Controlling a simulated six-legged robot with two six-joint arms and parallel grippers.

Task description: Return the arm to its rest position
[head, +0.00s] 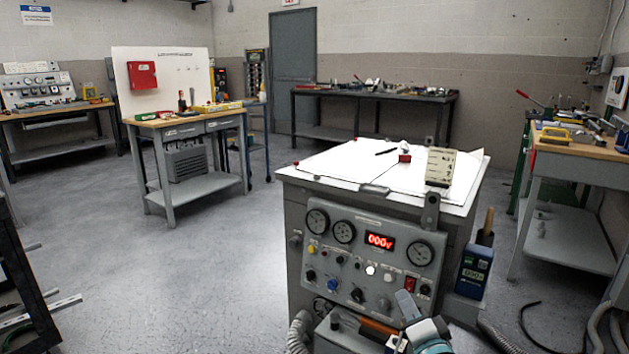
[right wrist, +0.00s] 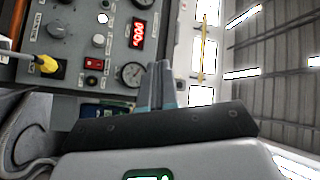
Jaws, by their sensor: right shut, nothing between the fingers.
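My right gripper (head: 406,304) is low in the head view, in front of the lower right part of the grey transformer console (head: 300,305). Its two fingers are together and hold nothing; they also show closed in the right wrist view (right wrist: 158,88). The console's panel has round gauges (head: 343,232), a red display (head: 379,241) reading zeros, several knobs and a red switch (head: 410,284). A yellow knob or plug (right wrist: 47,65) is at the left of the right wrist view. My left gripper is not in view.
White sheets (head: 345,165), a small red block (head: 405,158) and a beige box (head: 440,166) are on the console top. A blue meter (head: 474,270) hangs at its right side. Cables lie on the floor at right.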

